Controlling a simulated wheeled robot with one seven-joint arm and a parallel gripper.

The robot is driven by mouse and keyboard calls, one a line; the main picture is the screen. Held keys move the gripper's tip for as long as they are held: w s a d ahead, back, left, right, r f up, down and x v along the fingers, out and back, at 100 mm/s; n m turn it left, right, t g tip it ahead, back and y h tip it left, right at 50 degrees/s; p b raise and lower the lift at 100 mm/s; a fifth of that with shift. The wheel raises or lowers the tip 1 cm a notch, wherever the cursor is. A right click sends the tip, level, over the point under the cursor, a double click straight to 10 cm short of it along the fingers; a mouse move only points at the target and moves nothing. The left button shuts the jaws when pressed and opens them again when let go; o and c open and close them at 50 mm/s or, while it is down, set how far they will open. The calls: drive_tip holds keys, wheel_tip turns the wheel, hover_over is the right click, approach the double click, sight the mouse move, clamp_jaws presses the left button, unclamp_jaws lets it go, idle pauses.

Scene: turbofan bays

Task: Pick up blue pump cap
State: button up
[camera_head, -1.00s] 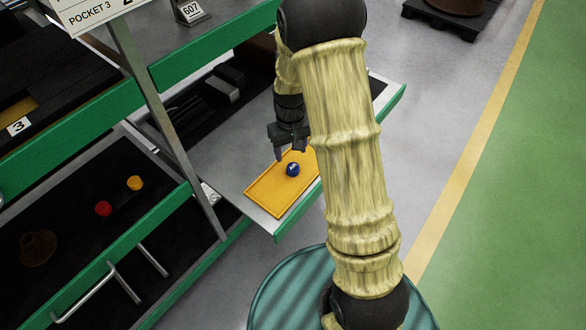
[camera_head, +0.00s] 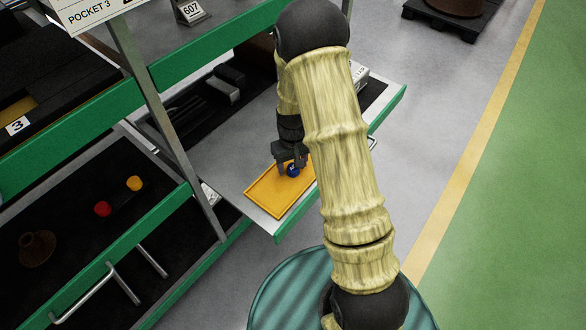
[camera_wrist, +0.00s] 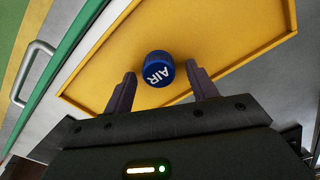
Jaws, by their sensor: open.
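The blue pump cap (camera_head: 292,171) sits on the yellow tray (camera_head: 268,200) on the grey shelf. In the wrist view the cap (camera_wrist: 158,69) is a short blue cylinder with white "AIR" lettering on its top. My gripper (camera_head: 292,168) is low over the tray, right at the cap. In the wrist view my gripper (camera_wrist: 160,88) is open, with one finger on each side of the cap and gaps showing between fingers and cap. In the head view the fingers partly hide the cap.
A red cap (camera_head: 103,208) and an orange cap (camera_head: 135,183) stand on the lower dark shelf at left, near a brown flanged part (camera_head: 38,247). A green-edged frame with a slanted post (camera_head: 165,115) stands left of the tray. The tray has a low raised rim.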

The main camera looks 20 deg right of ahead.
sight(292, 165)
idle(0.4)
drive_tip(key=shift+s+d+r, duration=0.1)
drive_tip(key=c, duration=1)
drive_tip(key=shift+r, duration=0.1)
wheel_tip(292, 165, up, 10)
drive_tip(key=shift+f+p, duration=0.1)
drive_tip(key=shift+p, duration=0.3)
drive_tip(key=m+p, duration=0.1)
drive_tip(key=p, duration=1.1)
drive_tip(key=shift+d+r+m+p, duration=0.1)
drive_tip(key=shift+r+m+p, duration=0.2)
drive_tip(key=shift+m+p, duration=0.1)
